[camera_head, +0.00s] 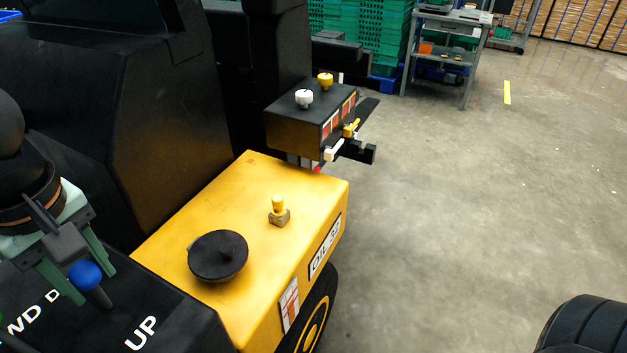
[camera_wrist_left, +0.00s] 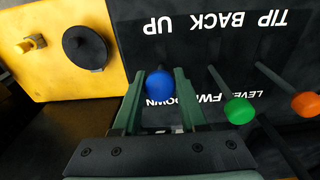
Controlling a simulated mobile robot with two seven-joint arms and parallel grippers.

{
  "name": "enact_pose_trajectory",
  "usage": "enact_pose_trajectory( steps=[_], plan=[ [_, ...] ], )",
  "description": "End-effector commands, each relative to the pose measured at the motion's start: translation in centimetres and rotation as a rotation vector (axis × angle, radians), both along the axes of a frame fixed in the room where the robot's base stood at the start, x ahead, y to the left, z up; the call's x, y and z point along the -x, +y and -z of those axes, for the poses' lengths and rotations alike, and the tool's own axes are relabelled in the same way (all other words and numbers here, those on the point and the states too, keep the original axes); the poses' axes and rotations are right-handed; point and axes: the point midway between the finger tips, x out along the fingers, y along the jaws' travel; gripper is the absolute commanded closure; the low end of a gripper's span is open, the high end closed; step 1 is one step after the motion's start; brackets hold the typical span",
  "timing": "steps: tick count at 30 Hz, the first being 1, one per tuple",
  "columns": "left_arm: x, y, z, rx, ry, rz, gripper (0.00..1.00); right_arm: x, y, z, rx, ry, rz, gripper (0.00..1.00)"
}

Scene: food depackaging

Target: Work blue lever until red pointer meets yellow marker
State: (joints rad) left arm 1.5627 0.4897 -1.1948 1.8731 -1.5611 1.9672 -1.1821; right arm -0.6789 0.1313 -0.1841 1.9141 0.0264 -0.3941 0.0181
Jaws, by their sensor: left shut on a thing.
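The blue lever has a round blue knob (camera_head: 85,275) on a dark stem, standing on the black lever panel at the lower left of the head view. My left gripper (camera_head: 95,286) reaches down over it, a finger on either side, and is shut on it. The left wrist view shows the blue knob (camera_wrist_left: 160,86) between the green fingers of my left gripper (camera_wrist_left: 160,76). A small red tip (camera_head: 317,169) shows under the black box; I cannot tell whether it is the red pointer. I cannot make out the yellow marker for certain. My right gripper is out of view.
A green-knobbed lever (camera_wrist_left: 239,110) and an orange-knobbed lever (camera_wrist_left: 305,104) stand right of the blue one in the wrist view. The yellow tank (camera_head: 230,175) carries a black cap (camera_head: 218,256). A black box (camera_head: 300,125) stands beyond; open floor lies right.

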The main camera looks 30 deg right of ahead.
Motion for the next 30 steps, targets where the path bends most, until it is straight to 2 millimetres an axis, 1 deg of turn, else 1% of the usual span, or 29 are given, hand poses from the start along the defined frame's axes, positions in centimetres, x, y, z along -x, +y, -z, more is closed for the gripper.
enact_pose_trajectory(
  steps=[5,12,15,23,24,30],
  plan=[
    [-0.5,0.3,-0.1,0.002,0.0,-0.002,0.84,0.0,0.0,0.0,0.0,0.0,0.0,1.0],
    [-3.1,2.1,-0.6,0.001,-0.001,-0.005,0.84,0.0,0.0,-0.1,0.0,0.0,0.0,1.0],
    [-3.8,2.6,-0.7,0.0,-0.002,-0.003,0.84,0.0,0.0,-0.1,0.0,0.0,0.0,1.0],
    [-4.1,2.8,-0.7,0.0,-0.004,-0.001,0.85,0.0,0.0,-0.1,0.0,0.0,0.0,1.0],
    [-4.1,2.8,-0.7,0.0,-0.004,-0.001,0.56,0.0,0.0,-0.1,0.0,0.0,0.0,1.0],
    [-4.1,2.7,-0.7,0.0,-0.001,-0.001,0.33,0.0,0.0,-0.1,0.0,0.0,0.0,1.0]
  ],
)
